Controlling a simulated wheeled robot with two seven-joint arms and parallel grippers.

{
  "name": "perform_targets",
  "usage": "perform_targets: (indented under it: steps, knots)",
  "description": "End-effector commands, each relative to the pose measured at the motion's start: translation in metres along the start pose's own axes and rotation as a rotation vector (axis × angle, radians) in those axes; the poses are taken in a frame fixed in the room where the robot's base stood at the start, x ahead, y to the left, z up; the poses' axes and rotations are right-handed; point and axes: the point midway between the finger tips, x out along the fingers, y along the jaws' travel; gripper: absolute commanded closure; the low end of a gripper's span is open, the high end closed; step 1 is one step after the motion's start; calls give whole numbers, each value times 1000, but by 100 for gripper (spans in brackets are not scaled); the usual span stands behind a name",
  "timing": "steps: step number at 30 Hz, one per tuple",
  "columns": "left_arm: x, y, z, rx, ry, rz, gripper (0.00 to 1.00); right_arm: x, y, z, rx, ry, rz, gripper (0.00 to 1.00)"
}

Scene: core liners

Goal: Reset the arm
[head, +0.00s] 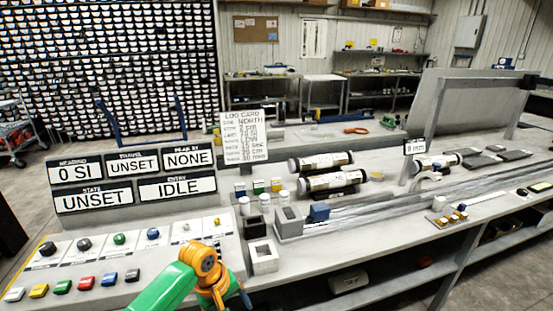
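One of my arms, green with an orange joint, rises from the bottom edge left of centre in the head view and stands in front of the control panel (205,232). It bends down and its far end runs out of the bottom of the picture, so I see no gripper fingers. My other arm does not show. The panel's display boards (133,178) read "0 SI", "UNSET", "NONE", "UNSET" and "IDLE". A row of round knobs and a row of coloured buttons, including a red button (86,284), lie on the panel.
Right of the arm stand a white open box (263,256) and a black one (256,227). Core tubes (331,181) lie on the bench behind. A log card (248,139) stands upright. A long rail runs right, with a small board (447,217) near the front edge.

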Motion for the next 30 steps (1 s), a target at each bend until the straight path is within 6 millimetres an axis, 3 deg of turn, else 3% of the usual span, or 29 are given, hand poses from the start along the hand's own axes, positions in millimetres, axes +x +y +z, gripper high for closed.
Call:
perform_targets:
  steps: [5, 8, 12, 15, 18, 22, 25, 30]
  knots:
    - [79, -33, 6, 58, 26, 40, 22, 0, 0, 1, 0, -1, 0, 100]
    - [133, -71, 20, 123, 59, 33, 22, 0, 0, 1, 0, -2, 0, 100]
    - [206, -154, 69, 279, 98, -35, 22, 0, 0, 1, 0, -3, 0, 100]
    - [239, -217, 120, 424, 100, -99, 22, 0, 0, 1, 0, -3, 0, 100]
    - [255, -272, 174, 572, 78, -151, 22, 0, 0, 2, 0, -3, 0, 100]
    - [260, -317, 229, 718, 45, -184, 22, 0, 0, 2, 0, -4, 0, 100]
    - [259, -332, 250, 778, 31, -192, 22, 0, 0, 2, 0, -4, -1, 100]
    - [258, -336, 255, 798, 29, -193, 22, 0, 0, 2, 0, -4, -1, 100]
